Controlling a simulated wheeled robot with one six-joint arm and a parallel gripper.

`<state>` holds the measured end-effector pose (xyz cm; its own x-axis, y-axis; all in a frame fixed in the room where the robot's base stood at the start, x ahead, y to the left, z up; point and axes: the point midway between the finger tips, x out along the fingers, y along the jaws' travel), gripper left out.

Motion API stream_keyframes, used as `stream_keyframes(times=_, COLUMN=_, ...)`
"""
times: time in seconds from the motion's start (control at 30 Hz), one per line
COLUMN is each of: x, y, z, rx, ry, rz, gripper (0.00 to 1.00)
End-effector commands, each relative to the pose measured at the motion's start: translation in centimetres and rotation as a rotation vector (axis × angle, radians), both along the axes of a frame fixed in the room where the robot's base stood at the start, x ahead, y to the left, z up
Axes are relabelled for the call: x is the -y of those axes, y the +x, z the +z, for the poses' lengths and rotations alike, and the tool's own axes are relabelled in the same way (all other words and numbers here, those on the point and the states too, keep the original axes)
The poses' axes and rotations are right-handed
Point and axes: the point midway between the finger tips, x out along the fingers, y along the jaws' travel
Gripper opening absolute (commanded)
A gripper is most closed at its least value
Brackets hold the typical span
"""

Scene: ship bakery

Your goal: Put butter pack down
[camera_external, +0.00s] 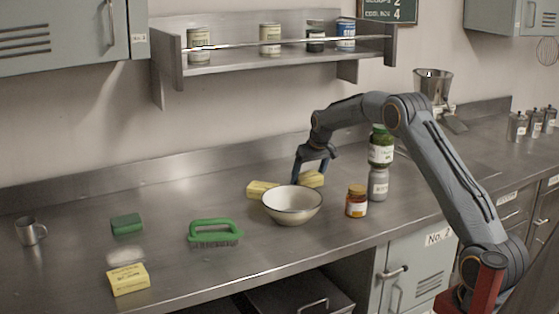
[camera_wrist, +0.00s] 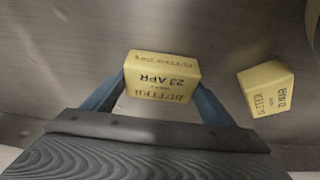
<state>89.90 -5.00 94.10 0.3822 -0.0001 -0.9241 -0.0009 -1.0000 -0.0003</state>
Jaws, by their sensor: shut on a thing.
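A yellow butter pack (camera_external: 312,178) is between the fingers of my gripper (camera_external: 309,171), behind the white bowl (camera_external: 292,206). The bowl's rim hides its lower edge in the external view, so I cannot tell whether it touches the counter. In the wrist view the held butter pack (camera_wrist: 163,78) shows upside-down print reading BUTTER and 23 APR. My gripper (camera_wrist: 161,88) is shut on its two ends. A second yellow pack (camera_external: 262,189) lies on the counter to the left, apart from it; it also shows at the right of the wrist view (camera_wrist: 266,88).
Right of the bowl stand an amber jar (camera_external: 356,202), a grey-white container (camera_external: 378,185) and a green jar (camera_external: 381,148). The counter's back left is clear.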

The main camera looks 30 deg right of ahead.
Motion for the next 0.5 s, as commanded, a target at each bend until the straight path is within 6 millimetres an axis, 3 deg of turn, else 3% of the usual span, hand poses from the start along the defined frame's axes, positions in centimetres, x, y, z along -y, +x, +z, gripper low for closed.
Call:
stream_keyframes(times=0.3, x=0.00, y=0.06, z=-0.21, rx=0.001, ry=0.000, rz=0.000, gripper=0.49)
stream_keyframes(times=0.33, x=0.00, y=0.02, z=-0.32, rx=0.000, ry=0.000, rz=0.000, gripper=0.80)
stream_keyframes(times=0.43, x=0.00, y=0.03, z=-0.25, rx=0.001, ry=0.000, rz=0.000, gripper=0.96)
stream_keyframes(times=0.5, x=0.00, y=0.02, z=-0.24, rx=0.001, ry=0.000, rz=0.000, gripper=0.97)
